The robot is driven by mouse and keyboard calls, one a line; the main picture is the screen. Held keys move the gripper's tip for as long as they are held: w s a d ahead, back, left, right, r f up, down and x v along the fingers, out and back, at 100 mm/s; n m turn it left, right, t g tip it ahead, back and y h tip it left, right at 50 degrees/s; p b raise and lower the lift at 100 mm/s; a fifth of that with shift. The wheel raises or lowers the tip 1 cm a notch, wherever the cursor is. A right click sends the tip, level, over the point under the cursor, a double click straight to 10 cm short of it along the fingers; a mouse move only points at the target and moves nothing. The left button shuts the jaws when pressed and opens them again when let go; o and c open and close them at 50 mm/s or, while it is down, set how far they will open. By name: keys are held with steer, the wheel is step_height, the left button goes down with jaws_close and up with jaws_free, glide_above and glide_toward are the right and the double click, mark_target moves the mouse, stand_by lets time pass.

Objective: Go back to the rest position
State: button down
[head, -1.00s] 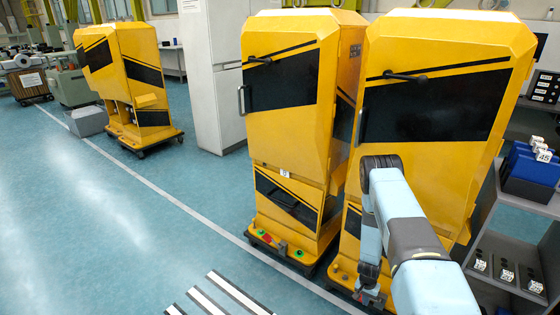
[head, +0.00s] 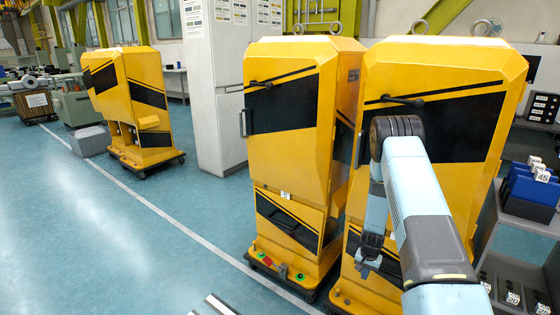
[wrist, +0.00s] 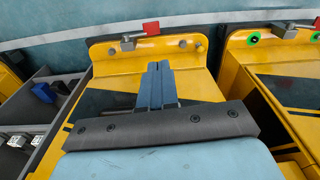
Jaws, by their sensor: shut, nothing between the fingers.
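My arm reaches forward in the head view, bends at its dark elbow and hangs down. My gripper (head: 368,262) is at its lower end, in front of the right yellow cabinet (head: 441,145). In the wrist view my gripper (wrist: 159,66) shows as two blue-grey fingers held together, with nothing between them. Below them a yellow base plate (wrist: 104,52) carries a red-tipped lever (wrist: 151,28) and several bolts. I cannot tell whether the gripper touches the cabinet, but it seems apart from it.
Another yellow cabinet (head: 290,135) stands to the left, and one more (head: 135,105) farther back. A grey shelf unit (head: 522,237) with small boxes and blue bins (head: 530,188) stands close on the right. The blue floor (head: 120,240) at the left is clear.

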steer(key=a+r+n+t, duration=0.1)
steer(key=a+r, duration=0.1)
steer(key=r, duration=0.9)
steer(key=a+r, duration=0.2)
steer(key=r, duration=1)
steer(key=s+a+r+n+t+y, duration=0.1)
steer(key=s+a+r, duration=0.15)
steer(key=r, duration=0.65)
steer(key=s+a+r+n+t, duration=0.1)
steer(key=s+r, duration=0.3)
steer(key=r, duration=0.5)
steer(key=s+a+r+n, duration=0.2)
steer(key=s+r, duration=1.2)
steer(key=s+r+t, duration=0.1)
steer(key=s+r, duration=0.1)
steer(key=s, duration=0.6)
steer(key=s+a+r+n+t, duration=0.1)
steer(key=s+r, duration=0.1)
steer(key=s, duration=0.7)
steer(key=shift+r+h, duration=0.25)
steer(key=shift+h, duration=0.15)
steer(key=shift+w+a, duration=0.1)
